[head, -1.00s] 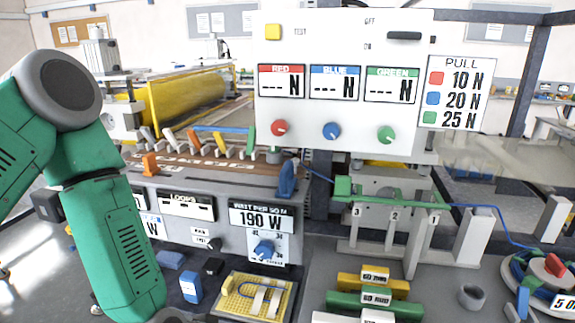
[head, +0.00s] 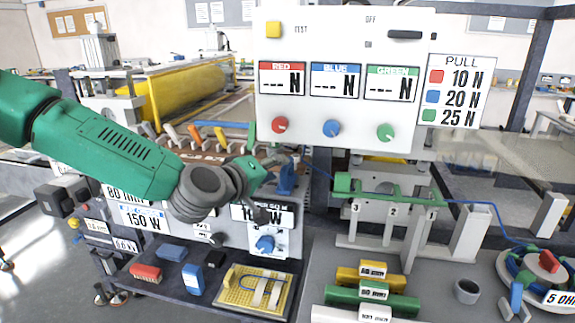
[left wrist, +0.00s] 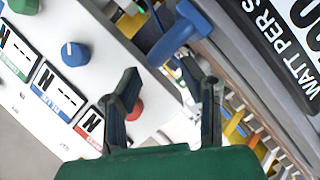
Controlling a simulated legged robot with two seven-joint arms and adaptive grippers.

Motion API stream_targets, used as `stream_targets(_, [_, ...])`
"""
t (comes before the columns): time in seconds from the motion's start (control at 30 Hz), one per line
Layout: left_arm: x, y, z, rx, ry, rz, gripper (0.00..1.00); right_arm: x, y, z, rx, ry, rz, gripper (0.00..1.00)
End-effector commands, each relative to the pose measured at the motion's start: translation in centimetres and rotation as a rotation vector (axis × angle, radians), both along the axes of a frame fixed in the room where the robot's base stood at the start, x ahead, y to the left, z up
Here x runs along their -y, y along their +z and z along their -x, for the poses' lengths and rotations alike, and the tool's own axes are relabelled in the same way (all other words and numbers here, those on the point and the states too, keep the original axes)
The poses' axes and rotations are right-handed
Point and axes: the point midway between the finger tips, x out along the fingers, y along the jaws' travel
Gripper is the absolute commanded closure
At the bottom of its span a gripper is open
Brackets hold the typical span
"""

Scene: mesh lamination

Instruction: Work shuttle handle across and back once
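A blue upright handle (head: 287,178), which looks like the shuttle handle, stands at the right end of the brown slotted bar (head: 200,156). In the left wrist view the blue handle (left wrist: 182,32) lies just beyond my fingertips, near the gap between them. My left gripper (head: 277,187) is beside the handle in the head view, and its arm comes in from the left. In the left wrist view the left gripper (left wrist: 168,82) has its two dark fingers apart with nothing held between them. I cannot tell whether a finger touches the handle. My right gripper is not in view.
A white panel (head: 345,135) with red, blue and green knobs stands close to the right of the handle. A green bar on grey posts (head: 390,196) and a blue wire (head: 480,207) lie further right. Several coloured levers (head: 195,134) stand behind my arm.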

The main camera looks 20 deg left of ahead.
Motion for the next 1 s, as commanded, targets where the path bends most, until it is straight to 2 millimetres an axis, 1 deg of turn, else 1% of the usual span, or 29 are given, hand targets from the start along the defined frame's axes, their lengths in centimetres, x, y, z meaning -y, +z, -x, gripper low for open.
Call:
stream_targets(0.03, [0.3, -0.3, -1.0, -0.001, -0.001, -0.001, 0.64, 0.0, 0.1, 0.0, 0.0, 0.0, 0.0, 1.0])
stream_targets(0.1, [0.6, -0.5, -2.1, 0.0, 0.0, -0.002, 0.64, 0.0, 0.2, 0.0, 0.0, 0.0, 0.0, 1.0])
stream_targets(0.2, [1.0, -0.8, -3.4, 0.0, -0.001, -0.002, 0.64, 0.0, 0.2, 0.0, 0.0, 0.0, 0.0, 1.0])
stream_targets(0.3, [1.3, -1.0, -4.2, 0.0, -0.001, -0.001, 0.64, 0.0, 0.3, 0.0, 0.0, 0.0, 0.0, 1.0])
stream_targets(0.43, [1.4, -1.1, -4.8, -0.001, -0.002, -0.001, 0.64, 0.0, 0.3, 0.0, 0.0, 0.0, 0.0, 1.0])
stream_targets(0.67, [1.5, -1.1, -4.8, -0.001, -0.002, -0.001, 0.64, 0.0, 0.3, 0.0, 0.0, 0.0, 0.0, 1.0])
stream_targets(0.7, [1.4, -1.1, -4.8, -0.001, -0.002, -0.001, 0.68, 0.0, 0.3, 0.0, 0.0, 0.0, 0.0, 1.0])
stream_targets(0.8, [1.4, -1.1, -4.8, -0.001, -0.001, 0.0, 1.0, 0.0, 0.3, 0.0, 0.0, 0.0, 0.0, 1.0])
stream_targets(1.0, [1.3, -1.2, -4.8, -0.003, -0.001, -0.001, 1.0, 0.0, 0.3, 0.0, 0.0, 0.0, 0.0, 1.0])
